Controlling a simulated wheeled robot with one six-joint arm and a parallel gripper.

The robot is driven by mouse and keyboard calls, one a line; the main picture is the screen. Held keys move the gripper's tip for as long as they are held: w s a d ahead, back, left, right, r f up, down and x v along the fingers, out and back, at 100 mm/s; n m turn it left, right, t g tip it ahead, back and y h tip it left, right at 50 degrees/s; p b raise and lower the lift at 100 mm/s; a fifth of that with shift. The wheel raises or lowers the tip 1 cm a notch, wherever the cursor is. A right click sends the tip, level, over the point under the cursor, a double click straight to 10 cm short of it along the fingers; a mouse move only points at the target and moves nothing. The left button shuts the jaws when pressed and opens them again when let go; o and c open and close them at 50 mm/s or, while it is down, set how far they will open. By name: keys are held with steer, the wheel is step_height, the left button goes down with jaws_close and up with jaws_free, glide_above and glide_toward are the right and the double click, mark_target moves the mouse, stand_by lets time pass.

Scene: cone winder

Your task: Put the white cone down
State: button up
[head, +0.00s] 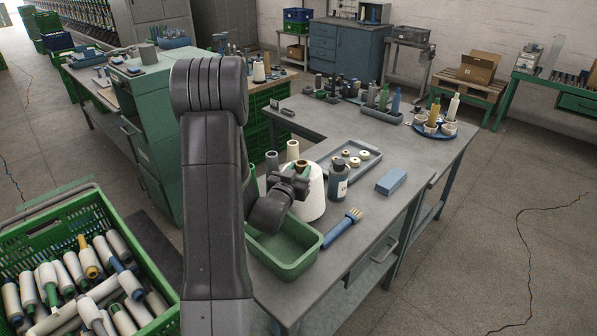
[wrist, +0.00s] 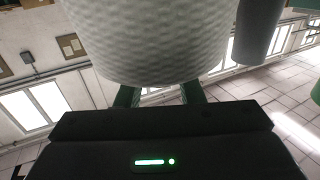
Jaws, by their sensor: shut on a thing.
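The white cone (head: 315,196) is a large wound package with a brown top, over the grey bench just behind the green tray. My gripper (head: 298,178) is shut on it from the near left side. In the wrist view the textured white cone (wrist: 150,42) fills the top middle, between the green fingers of my gripper (wrist: 158,92). The cone looks about upright in the head view. My wrist hides part of its left side, and I cannot tell whether its base touches the bench.
The green tray (head: 316,240) is close in front of the cone. A dark bottle (head: 338,184) stands right beside it, with a brush (head: 342,230) and blue block (head: 391,181) further right. A grey tray (head: 332,158) with small rolls lies behind.

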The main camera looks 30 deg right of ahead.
steer(key=shift+f, duration=0.3)
steer(key=o, duration=1.1)
